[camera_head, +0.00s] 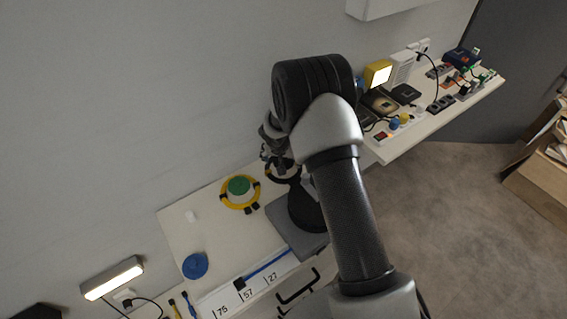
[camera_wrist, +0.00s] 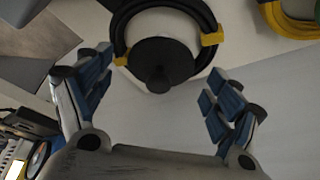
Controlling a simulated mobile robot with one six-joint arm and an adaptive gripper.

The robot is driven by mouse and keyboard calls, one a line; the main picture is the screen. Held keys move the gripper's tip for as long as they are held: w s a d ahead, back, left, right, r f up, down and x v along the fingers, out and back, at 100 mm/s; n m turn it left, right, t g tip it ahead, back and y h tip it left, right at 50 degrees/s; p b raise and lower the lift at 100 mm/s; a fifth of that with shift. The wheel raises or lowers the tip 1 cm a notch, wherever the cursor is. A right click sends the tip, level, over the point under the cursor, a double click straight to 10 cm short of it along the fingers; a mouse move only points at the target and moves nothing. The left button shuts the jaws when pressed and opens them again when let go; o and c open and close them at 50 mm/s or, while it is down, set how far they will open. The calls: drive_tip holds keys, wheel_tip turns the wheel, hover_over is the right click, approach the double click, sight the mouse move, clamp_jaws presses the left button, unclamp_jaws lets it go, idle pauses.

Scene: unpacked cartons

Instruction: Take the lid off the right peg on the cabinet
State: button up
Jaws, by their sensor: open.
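A dark round lid (camera_wrist: 160,60) with a small knob sits in the middle of a black ring (camera_wrist: 118,25) with yellow bands, in the wrist view. The peg under it is hidden. My gripper (camera_wrist: 157,95) is open and empty, with one blue-padded finger on either side below the lid. In the head view, my gripper (camera_head: 270,150) is by the black ring (camera_head: 272,179), mostly behind my arm. I cannot make out the lid there. The white cabinet top (camera_head: 215,240) lies below.
A yellow ring (camera_head: 227,204) with a green lid (camera_head: 239,186) is left of the black one; its yellow edge (camera_wrist: 290,22) shows in the wrist view. A blue disc (camera_head: 195,265) lies nearer the front. A cluttered shelf (camera_head: 400,145) is to the right. The wall is close behind.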

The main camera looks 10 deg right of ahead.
drive_tip(key=shift+w+d+f, duration=0.1)
drive_tip(key=shift+w+f, duration=0.05)
drive_tip(key=shift+f, duration=0.1)
drive_tip(key=shift+c, duration=0.3)
drive_tip(key=c, duration=0.9)
drive_tip(key=shift+r, duration=0.1)
